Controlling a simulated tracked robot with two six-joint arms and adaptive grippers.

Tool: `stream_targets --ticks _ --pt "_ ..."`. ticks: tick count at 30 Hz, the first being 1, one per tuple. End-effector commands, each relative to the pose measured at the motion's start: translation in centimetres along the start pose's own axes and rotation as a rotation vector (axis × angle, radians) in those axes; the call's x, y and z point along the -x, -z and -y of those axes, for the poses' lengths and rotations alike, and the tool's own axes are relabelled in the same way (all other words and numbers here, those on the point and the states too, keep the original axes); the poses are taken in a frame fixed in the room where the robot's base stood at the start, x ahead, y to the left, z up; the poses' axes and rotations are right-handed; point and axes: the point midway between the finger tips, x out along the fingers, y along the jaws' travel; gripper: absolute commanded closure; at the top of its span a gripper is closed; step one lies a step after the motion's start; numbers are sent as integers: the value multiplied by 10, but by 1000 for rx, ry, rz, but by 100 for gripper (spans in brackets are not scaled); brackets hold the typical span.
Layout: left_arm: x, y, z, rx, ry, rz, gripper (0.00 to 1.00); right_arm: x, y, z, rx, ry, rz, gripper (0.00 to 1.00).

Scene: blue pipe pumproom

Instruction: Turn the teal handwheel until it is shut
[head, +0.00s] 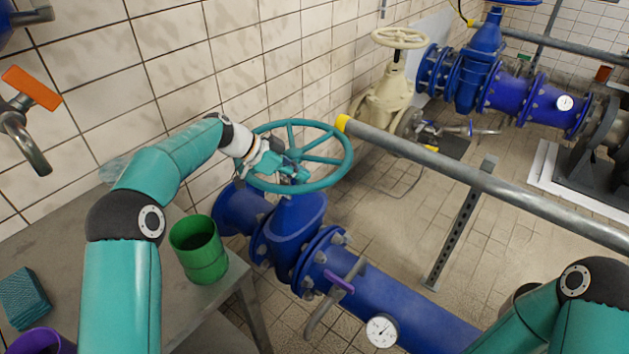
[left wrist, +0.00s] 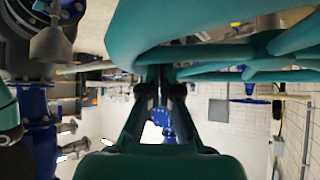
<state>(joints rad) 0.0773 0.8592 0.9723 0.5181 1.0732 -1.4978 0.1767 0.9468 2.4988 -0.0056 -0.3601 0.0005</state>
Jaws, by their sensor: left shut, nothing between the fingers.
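The teal handwheel (head: 337,170) sits level on top of a blue valve (head: 298,215) in the middle of the head view. My left gripper (head: 298,172) is over the near-left part of the wheel, close to its spokes and hub. It is shut with nothing between its fingers. In the left wrist view the fingertips (left wrist: 160,82) are just below the large teal wheel (left wrist: 200,40), which fills the top of that picture. I cannot tell whether the fingers touch a spoke. My right gripper is out of view; only part of that arm shows at lower right.
A grey rail with a yellow end (head: 450,165) runs just right of the wheel. A green cup (head: 199,250) and a teal sponge (head: 24,297) are on the grey table (head: 222,300) at left. A purple-handled lever (head: 338,281) and a gauge (head: 381,331) are on the pipe below.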

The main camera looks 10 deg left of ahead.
Motion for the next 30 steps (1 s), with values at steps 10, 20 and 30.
stream_targets --ticks 10,20,30 --pt "27 -34 9 9 0 12 100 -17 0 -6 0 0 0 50" --pt "45 -48 18 11 2 12 100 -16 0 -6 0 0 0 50" --pt "50 -52 22 11 3 10 100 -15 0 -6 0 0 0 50"
